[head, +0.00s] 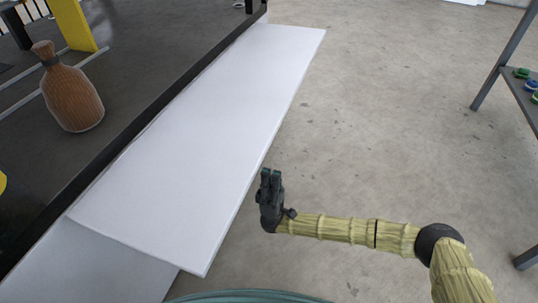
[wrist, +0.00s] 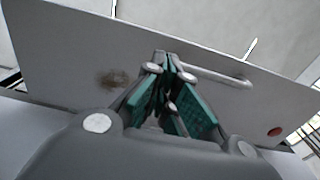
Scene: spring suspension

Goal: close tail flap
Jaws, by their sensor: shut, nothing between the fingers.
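The tail flap (head: 200,140) is a long white panel in the head view. It sticks out, lowered, along the dark edge of a bed or platform. My gripper (head: 270,177) is shut and empty, just right of the flap's outer long edge; I cannot tell whether it touches the flap. In the wrist view my gripper (wrist: 166,62) has its fingertips together in front of a pale grey panel (wrist: 60,45), which looks like the flap's face. A grey bar-like handle (wrist: 215,76) lies on it just right of the fingertips. Contact there is unclear.
A brown ribbed bottle-shaped object (head: 72,92) stands on the dark bed (head: 130,60), near a yellow post (head: 73,25). A dark shelf (head: 525,90) with small green and blue items is at the right. The concrete floor (head: 370,120) between is clear.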

